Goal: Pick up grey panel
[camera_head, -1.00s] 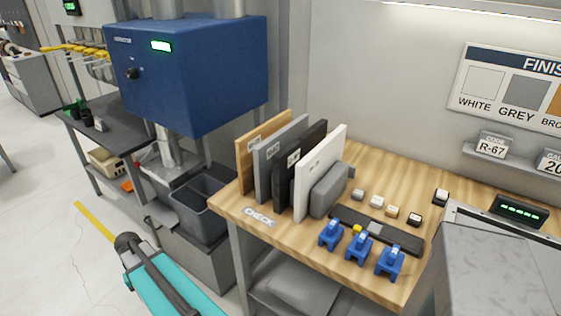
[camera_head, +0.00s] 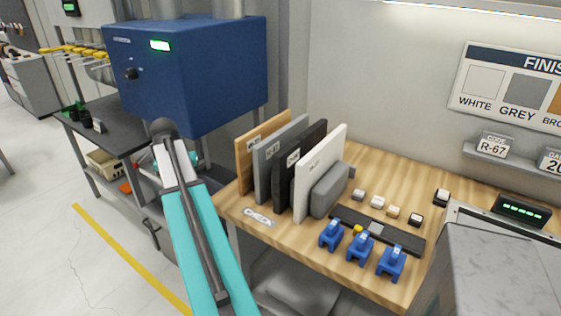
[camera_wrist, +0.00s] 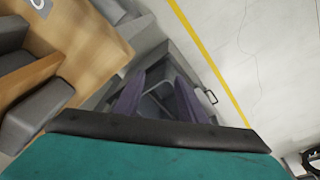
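The grey panel (camera_head: 263,176) stands upright on the wooden bench, second from the left in a row of panels. A brown panel (camera_head: 242,168) is on its left, a black panel (camera_head: 281,190) on its right, then a white panel (camera_head: 303,196). My arm's end is left of the bench, below the blue machine, apart from the panels; my gripper is hidden there in the head view. In the wrist view, my gripper (camera_wrist: 159,97) shows two dark fingers with a gap between them. It is open, with nothing visible between the fingers.
The wooden bench (camera_head: 405,172) also holds a grey block (camera_head: 331,190), blue clamps (camera_head: 361,246) and small sample blocks. The blue machine (camera_head: 190,75) hangs behind my arm. A dark side table (camera_head: 112,132) stands left. Open floor lies at the left front.

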